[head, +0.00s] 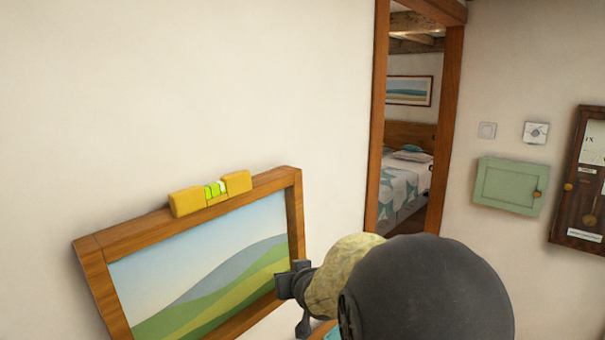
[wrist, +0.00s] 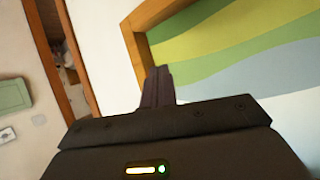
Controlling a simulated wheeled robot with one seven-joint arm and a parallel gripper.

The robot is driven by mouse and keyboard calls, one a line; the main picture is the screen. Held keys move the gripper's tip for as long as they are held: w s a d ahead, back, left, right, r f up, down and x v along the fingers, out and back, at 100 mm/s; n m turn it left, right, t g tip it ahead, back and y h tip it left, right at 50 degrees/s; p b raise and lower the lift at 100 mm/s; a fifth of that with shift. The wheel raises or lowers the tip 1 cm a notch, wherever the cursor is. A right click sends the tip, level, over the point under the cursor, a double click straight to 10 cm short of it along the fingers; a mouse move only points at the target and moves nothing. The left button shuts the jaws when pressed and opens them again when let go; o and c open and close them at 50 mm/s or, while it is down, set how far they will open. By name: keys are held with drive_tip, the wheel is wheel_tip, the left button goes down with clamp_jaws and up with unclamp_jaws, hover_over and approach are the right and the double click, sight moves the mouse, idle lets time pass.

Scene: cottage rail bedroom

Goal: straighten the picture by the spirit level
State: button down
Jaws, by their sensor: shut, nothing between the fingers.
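The picture (head: 205,275), a hilly landscape in a brown wooden frame, is on the white wall at lower left in the head view. Its top edge rises to the right there; I cannot tell how much is real tilt. A yellow spirit level (head: 187,202) with a green vial lies along the top edge; a pale patch shows in the vial, but the bubble is too small to read surely. My gripper (head: 291,283) is shut and empty at the frame's right side. In the wrist view my fingertips (wrist: 157,73) overlap the picture's frame (wrist: 135,52); contact cannot be told.
Right of the picture is a wooden doorway (head: 376,120) onto a room with a bed (head: 405,180). Further right are a green wall cabinet (head: 507,186), two small wall plates and a dark wooden clock case (head: 580,180). The wall above the picture is bare.

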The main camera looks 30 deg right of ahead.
drive_tip(key=w+d+r+n+t+y, duration=0.1)
drive_tip(key=w+d+r+t, duration=0.15)
drive_tip(key=r, duration=0.45)
drive_tip(key=w+d+r+t, duration=0.1)
drive_tip(key=d+r+t, duration=0.3)
drive_tip(key=r, duration=0.2)
drive_tip(key=s+d+r+n+y, duration=0.1)
drive_tip(key=s+r+n+y, duration=0.2)
drive_tip(key=r+y, duration=0.1)
drive_tip(key=s+d+r+n+t+y+b, duration=0.1)
drive_tip(key=s+r+n+y, duration=0.1)
drive_tip(key=r+y, duration=0.3)
drive_tip(key=shift+s+r+n, duration=0.4)
drive_tip(key=shift+r+n, duration=0.25)
drive_tip(key=shift+n, duration=0.15)
drive_tip(key=shift+r+t, duration=0.1)
drive_tip(key=shift+t, duration=0.15)
drive_tip(key=p+x, duration=0.5)
drive_tip(key=x, duration=0.5)
wheel_tip(320, 180, down, 4)
drive_tip(key=shift+d+f+p, duration=0.1)
drive_tip(key=shift+p, duration=0.45)
